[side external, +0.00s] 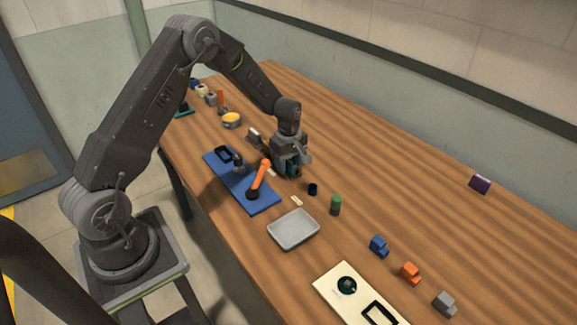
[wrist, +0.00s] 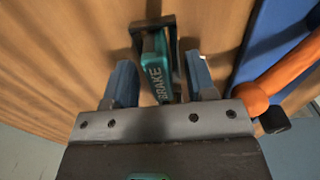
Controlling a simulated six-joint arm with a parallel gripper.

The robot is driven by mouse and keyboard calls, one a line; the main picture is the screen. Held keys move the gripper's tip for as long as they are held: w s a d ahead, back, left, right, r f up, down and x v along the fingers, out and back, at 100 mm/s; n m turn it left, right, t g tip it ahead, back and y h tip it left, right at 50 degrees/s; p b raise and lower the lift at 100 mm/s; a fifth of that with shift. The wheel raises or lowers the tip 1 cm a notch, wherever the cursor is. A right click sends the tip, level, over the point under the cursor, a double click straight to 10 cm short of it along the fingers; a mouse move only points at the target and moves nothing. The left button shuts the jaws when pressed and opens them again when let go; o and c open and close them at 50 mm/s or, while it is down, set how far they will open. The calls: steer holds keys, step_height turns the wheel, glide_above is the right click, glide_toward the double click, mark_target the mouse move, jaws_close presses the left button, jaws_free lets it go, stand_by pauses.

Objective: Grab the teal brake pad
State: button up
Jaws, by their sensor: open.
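The teal brake pad (wrist: 156,72) stands between the blue fingers of my gripper (wrist: 162,76) in the wrist view. It carries the word BRAKE, and a dark bracket-like part frames its top and right side. My gripper is open, with one finger on each side of the pad. In the side view my gripper (side external: 289,172) is low over the wooden table, just right of the blue mat, and mostly hides the pad.
The blue mat (side external: 222,176) holds an orange-handled tool (side external: 260,175) close to my gripper.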

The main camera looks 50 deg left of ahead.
jaws_close()
stand_by(0.5)
steer(key=shift+r, duration=0.1)
